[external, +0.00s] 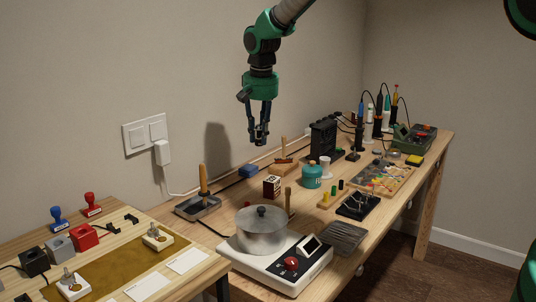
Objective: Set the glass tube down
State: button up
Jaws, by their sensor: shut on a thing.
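My gripper (261,138) hangs from the arm in the upper middle of the external view, pointing down. It is high above the workbench (226,178), in front of the back wall. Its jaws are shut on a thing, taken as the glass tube. The tube is too small or too clear to make out between the dark fingertips, so its tilt cannot be told. The fingertips touch nothing on the bench.
Below stand a blue block (248,171), a small printed box (271,187), a teal jar (312,176) and a lidded pot (262,230) on a white hot plate (312,270). A tray with a wooden-handled tool (203,182) lies left. Tools crowd the right.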

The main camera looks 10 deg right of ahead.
jog(key=s+d+b, duration=0.1)
jog(key=s+d, duration=0.5)
jog(key=s, duration=0.6)
jog(key=s+d+f+m, duration=0.1)
jog(key=s+d, duration=0.5)
jog(key=s, duration=0.6)
jog(key=s+d+b, duration=0.1)
jog(key=s+d, duration=0.5)
jog(key=s, duration=0.6)
jog(key=shift+g, duration=0.3)
jog(key=shift+w+f, duration=0.1)
jog(key=shift+f, duration=4.75)
jog(key=shift+w, duration=0.1)
jog(key=w+a, duration=0.2)
jog(key=w, duration=0.2)
jog(key=w+a+f+b, duration=0.1)
jog(key=w+a, duration=0.2)
jog(key=w, duration=0.2)
jog(key=w+a, duration=0.3)
jog(key=w, duration=0.1)
jog(key=shift+w+f, duration=0.25)
jog(key=shift+w, duration=0.15)
jog(key=shift+f+b, duration=0.6)
jog(key=shift+f, duration=1.15)
